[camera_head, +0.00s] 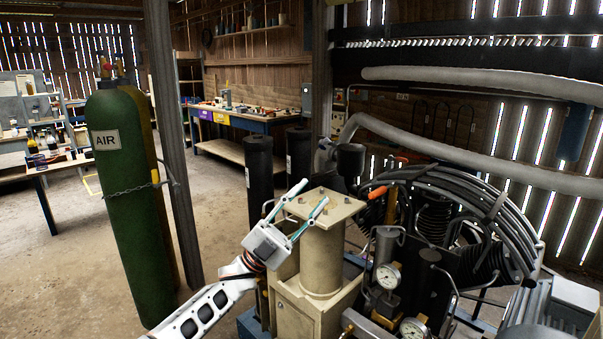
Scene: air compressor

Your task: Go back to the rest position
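My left gripper (314,191) reaches up from the bottom left. Its two slim fingers are spread apart with nothing between them. The fingers show against the beige cylinder (322,258) with a flat bolted top plate on the air compressor (430,240); I cannot tell whether they touch it. My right gripper is not in view.
A green AIR tank (125,190) is chained beside a post (172,150) at left. An orange-handled lever (377,192), pressure gauges (388,275) and a large fan guard are close on the right. Workbenches (235,121) stand behind. The floor (215,210) at left is clear.

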